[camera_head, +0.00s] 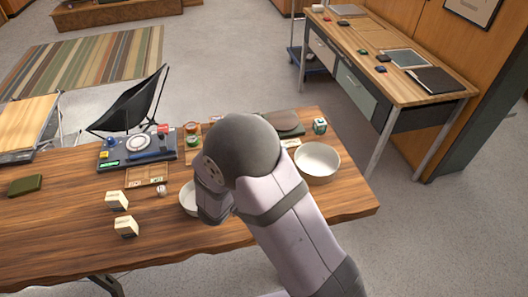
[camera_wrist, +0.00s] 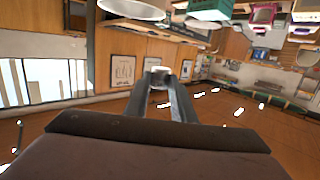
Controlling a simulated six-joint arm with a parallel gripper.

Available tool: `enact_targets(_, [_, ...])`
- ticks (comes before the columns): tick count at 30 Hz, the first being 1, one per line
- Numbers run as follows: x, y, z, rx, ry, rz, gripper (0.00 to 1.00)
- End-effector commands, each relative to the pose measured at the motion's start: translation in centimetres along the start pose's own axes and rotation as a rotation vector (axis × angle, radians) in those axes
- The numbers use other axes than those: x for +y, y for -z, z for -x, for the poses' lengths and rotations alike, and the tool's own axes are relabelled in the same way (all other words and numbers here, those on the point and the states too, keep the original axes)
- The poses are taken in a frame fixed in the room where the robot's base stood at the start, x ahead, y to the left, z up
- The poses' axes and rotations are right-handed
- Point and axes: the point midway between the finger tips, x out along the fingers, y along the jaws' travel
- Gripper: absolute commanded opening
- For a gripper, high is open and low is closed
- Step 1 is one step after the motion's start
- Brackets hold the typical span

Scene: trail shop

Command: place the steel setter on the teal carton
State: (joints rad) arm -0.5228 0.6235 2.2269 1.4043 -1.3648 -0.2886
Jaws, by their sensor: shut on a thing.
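My gripper (camera_wrist: 158,80) shows in the wrist view, its two fingers closed on a small pale grey metallic piece (camera_wrist: 157,70) at the tips, which looks like the steel setter. In the head view my arm hides the gripper and what it holds. A small teal and white box (camera_head: 320,126), which looks like the teal carton, stands at the back right of the wooden table, behind the white bowl. A teal box also shows at the top of the wrist view (camera_wrist: 208,14), apart from the fingertips.
A white bowl (camera_head: 318,165) stands at the table's right; another (camera_head: 187,198) is partly behind my arm. Two cream boxes (camera_head: 116,200) (camera_head: 126,227) and a small round item (camera_head: 161,190) stand left of my arm. A blue device (camera_head: 137,150) lies behind. The table's front left is mostly clear.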

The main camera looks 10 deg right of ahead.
Motion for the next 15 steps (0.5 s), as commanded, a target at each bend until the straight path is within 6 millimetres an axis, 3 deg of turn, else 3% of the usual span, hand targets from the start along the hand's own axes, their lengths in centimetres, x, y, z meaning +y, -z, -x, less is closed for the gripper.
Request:
enact_targets(3, [-2.7, 0.9, -0.5, 0.002, 0.014, -0.001, 0.00])
enact_targets(7, [-4.8, 1.8, -0.7, 0.001, 0.032, 0.003, 0.00])
enact_targets(15, [-5.7, 1.6, -0.8, 0.000, 0.062, 0.013, 0.00])
